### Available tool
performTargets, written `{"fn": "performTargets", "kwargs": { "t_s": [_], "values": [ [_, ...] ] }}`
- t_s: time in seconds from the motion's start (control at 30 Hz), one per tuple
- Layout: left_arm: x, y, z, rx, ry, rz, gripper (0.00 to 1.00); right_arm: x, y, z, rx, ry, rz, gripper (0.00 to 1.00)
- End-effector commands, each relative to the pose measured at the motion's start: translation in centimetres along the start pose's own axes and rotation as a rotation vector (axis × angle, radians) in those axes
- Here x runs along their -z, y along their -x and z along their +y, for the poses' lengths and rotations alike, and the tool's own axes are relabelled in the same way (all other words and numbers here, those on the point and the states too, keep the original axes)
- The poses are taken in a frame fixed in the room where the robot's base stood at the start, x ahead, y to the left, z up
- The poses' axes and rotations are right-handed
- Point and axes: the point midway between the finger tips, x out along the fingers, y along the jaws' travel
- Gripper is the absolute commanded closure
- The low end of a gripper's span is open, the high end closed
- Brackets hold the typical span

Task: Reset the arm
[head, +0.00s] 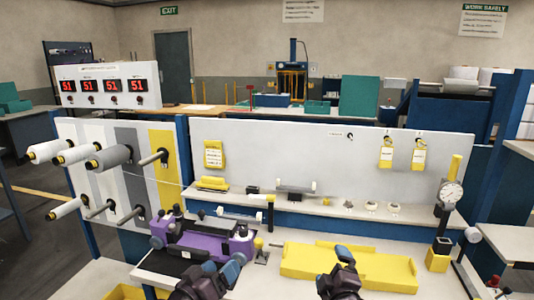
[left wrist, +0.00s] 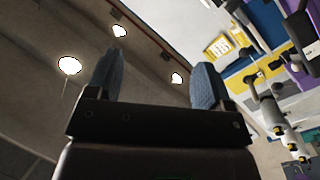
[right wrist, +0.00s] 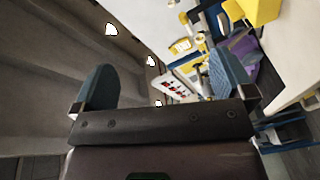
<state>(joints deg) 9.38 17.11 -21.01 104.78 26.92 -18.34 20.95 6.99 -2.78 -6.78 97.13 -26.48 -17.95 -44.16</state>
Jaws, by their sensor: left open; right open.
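My left gripper (head: 222,268) is low in the head view, in front of the purple machine (head: 205,243) on the bench. In the left wrist view its two blue fingers (left wrist: 155,78) stand wide apart with nothing between them. My right gripper (head: 343,265) is in front of the yellow tray (head: 310,262) in the head view. In the right wrist view its blue fingers (right wrist: 160,88) are also spread and empty. Both wrist views look up towards the ceiling and lamps.
Thread spools (head: 45,150) stick out from the panel at the left. A board with yellow tags (head: 387,154) stands behind the bench. A dial gauge (head: 451,194) on a stand is at the right.

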Motion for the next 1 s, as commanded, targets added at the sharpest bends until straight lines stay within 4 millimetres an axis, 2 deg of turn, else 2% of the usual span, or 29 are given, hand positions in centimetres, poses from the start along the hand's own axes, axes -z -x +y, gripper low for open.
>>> {"fn": "performTargets", "kwargs": {
  "t_s": [0.17,0.3,0.43,0.6,0.73,0.8,0.9,1.0],
  "values": [
    [-2.4,3.7,-3.0,0.12,-0.217,-0.014,0.26,-3.3,3.9,-2.0,0.056,-0.443,-0.035,0.0],
    [-5.4,8.4,-6.0,0.249,-0.385,-0.067,0.26,-6.6,8.6,-4.4,0.111,-0.798,-0.098,0.0],
    [-8.4,13.6,-8.5,0.364,-0.481,-0.14,0.26,-9.3,13.4,-6.7,0.156,-1.018,-0.172,0.0],
    [-12.6,20.7,-10.8,0.494,-0.492,-0.243,0.26,-12.6,20.1,-9.5,0.212,-1.103,-0.276,0.0],
    [-15.7,25.6,-11.5,0.563,-0.45,-0.314,0.26,-14.8,24.7,-11.6,0.248,-1.093,-0.356,0.0],
    [-17.2,27.6,-11.6,0.587,-0.427,-0.347,0.26,-15.8,26.7,-12.6,0.266,-1.084,-0.396,0.0],
    [-18.7,29.5,-11.5,0.606,-0.405,-0.381,0.26,-16.7,28.8,-13.6,0.283,-1.077,-0.435,0.0],
    [-19.4,30.4,-11.4,0.614,-0.397,-0.397,0.26,-17.1,29.7,-14.1,0.289,-1.075,-0.454,0.0]
  ]
}}
